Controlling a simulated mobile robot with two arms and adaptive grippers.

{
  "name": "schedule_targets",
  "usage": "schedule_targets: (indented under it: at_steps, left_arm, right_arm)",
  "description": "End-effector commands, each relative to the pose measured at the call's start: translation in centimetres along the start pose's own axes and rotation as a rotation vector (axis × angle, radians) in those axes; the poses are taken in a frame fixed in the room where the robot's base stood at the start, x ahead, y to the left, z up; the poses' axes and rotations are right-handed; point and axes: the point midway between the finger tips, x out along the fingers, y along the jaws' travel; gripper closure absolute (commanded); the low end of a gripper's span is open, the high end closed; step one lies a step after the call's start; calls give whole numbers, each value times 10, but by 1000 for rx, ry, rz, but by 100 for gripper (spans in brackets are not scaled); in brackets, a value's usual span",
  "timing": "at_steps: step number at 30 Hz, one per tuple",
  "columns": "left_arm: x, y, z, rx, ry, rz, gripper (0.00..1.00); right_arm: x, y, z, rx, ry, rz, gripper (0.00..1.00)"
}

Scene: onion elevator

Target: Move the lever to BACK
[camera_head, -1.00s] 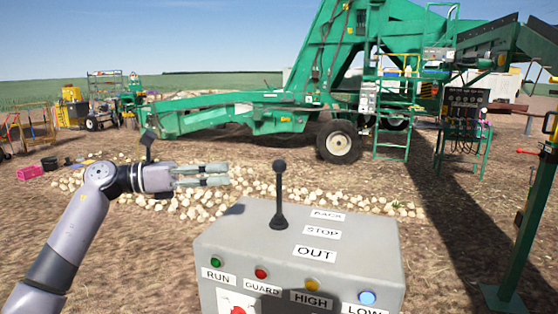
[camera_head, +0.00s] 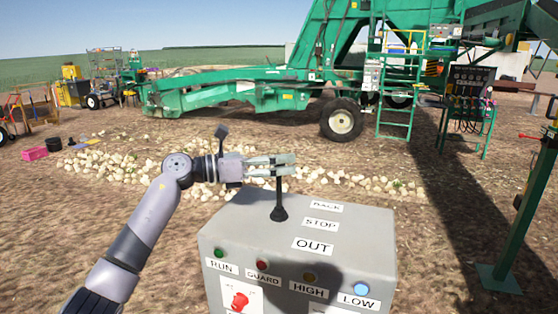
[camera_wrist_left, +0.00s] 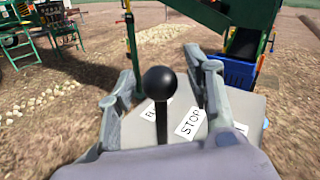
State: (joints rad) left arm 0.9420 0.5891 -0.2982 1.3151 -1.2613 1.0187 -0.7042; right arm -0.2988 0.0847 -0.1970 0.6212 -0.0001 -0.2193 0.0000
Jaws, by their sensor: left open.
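The black lever (camera_head: 279,200) stands about upright on top of the grey control box (camera_head: 350,222). Labels BACK (camera_head: 326,207), STOP (camera_head: 320,224) and OUT (camera_head: 314,246) run in a row beside it. My left gripper (camera_head: 280,166) is at the height of the lever's knob, with its fingers hiding the knob in the head view. In the left wrist view, the round black knob (camera_wrist_left: 159,83) sits between the two open fingers, with a gap visible on the right side. My right gripper is not in view.
The box front carries RUN, GUARD, HIGH and LOW buttons and a red switch (camera_head: 240,300). Onions (camera_head: 110,165) lie on the ground behind. The green elevator machine (camera_head: 230,88) stands farther back. A green post (camera_head: 522,215) is at the right.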

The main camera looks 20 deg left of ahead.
Motion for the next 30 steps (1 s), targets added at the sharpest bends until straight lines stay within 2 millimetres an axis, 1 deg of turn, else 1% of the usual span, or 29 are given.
schedule_targets:
  at_steps: [2,9,23,30]
  left_arm:
    - [0,0,0,0,0,0,53]
    - [-1,0,0,0,0,0,69]
    - [-1,0,0,-1,0,1,100]
    - [-1,0,0,-1,0,1,100]
  right_arm:
    - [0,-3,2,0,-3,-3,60]
    - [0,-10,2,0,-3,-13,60]
    - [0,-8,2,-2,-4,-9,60]
    - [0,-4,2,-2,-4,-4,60]
